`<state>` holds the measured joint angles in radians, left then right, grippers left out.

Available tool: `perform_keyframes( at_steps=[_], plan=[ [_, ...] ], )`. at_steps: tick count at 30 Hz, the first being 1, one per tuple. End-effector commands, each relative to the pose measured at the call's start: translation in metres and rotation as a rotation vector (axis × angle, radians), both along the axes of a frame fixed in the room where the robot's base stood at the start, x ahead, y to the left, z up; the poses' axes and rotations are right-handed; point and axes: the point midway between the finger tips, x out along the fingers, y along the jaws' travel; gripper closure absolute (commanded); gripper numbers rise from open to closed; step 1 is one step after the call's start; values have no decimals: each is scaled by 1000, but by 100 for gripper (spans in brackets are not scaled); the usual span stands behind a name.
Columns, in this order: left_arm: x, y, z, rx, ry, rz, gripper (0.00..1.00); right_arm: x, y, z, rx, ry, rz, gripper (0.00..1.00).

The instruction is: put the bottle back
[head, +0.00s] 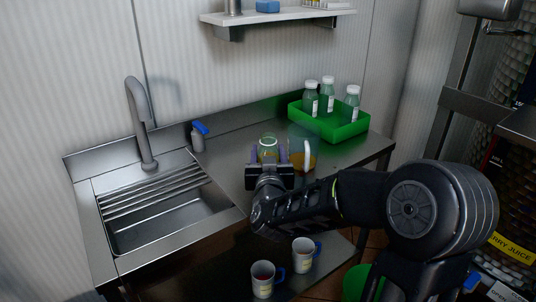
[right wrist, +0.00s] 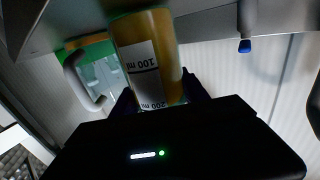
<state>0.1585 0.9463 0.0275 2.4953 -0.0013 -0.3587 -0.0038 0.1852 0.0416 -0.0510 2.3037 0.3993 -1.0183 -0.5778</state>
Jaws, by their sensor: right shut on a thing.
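My right gripper (head: 268,166) is over the steel counter, its fingers on both sides of a clear bottle (head: 268,145). In the right wrist view the bottle (right wrist: 160,55) sits between the fingers (right wrist: 160,100); it looks orange-yellow and has a white label reading "100 ml", upside down in that picture. I cannot tell whether its base touches the counter. A green crate (head: 334,133) stands behind and to the right, with three white-capped bottles (head: 327,95) upright in it. My left gripper is not in view.
Right beside the held bottle is an orange item with a white curved handle (head: 307,152). A sink (head: 165,220) with a tap (head: 144,125) is at left. A blue-topped dispenser (head: 198,137) stands by the wall. Two mugs (head: 263,280) are on the lower shelf.

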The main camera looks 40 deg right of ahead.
Motion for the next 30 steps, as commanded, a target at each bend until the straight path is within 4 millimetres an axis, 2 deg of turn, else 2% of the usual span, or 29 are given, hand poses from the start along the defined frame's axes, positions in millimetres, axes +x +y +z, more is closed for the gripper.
perform_keyframes(
  at_steps=[11,12,20,30],
  plan=[
    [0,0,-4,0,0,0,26,0,0,-2,-1,-4,0,100],
    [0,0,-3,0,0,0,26,0,0,-3,0,-1,0,46],
    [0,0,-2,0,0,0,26,0,0,-2,0,-1,0,26],
    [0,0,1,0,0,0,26,0,0,2,0,-1,0,26]
  ],
)
